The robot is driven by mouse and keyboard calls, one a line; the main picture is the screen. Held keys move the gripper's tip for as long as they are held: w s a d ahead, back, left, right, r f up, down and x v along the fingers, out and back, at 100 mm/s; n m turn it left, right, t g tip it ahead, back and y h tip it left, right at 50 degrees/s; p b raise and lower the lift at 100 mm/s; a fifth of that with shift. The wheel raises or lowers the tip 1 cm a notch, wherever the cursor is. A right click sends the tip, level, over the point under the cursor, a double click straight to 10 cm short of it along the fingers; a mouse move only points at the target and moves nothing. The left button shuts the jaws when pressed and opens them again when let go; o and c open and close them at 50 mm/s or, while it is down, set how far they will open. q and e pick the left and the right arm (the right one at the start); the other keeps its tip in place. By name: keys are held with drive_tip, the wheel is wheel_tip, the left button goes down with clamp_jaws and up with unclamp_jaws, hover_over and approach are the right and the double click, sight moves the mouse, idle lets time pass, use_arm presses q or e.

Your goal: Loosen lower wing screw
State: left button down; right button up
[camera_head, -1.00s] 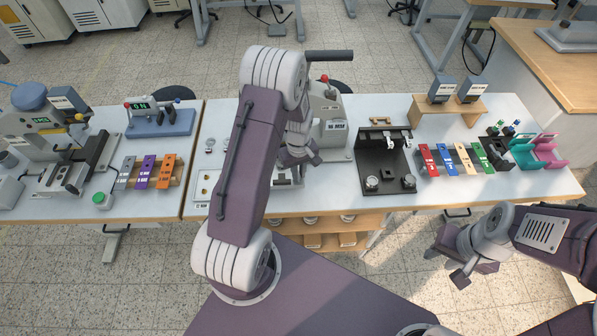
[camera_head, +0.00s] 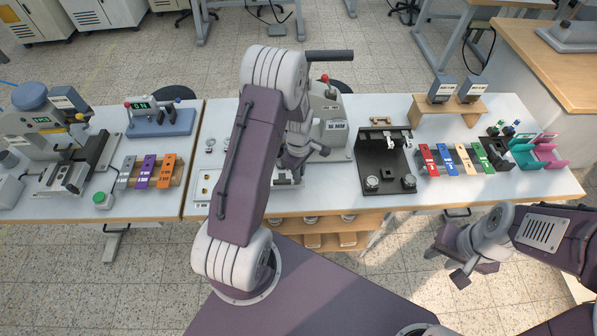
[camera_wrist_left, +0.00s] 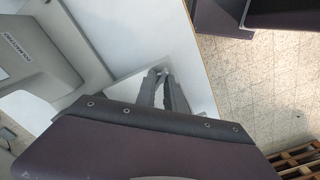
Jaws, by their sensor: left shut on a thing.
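My left gripper (camera_wrist_left: 160,84) is shut on a small grey metal piece (camera_wrist_left: 158,70) beside the stamping machine. This piece is where a wing screw would be, but its wings cannot be made out. In the head view my left gripper (camera_head: 292,165) is in front of the grey machine (camera_head: 333,125) with the red-knobbed lever, and my arm hides the machine's left part. The lower wing screw cannot be seen there. My right gripper (camera_head: 455,264) hangs over the floor in front of the table, apart from everything. Its jaws are too small to judge.
A black fixture (camera_head: 383,155) stands right of the machine, then a rack of coloured blocks (camera_head: 455,160) and a wooden riser (camera_head: 447,108). Another machine (camera_head: 45,135) stands on the left table. The white tabletop's front edge (camera_head: 420,207) is close to my arms.

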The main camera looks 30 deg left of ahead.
idle(0.3)
use_arm(q)
drive_tip(key=c, duration=1.4)
unclamp_jaws()
drive_tip(key=shift+w, duration=0.1)
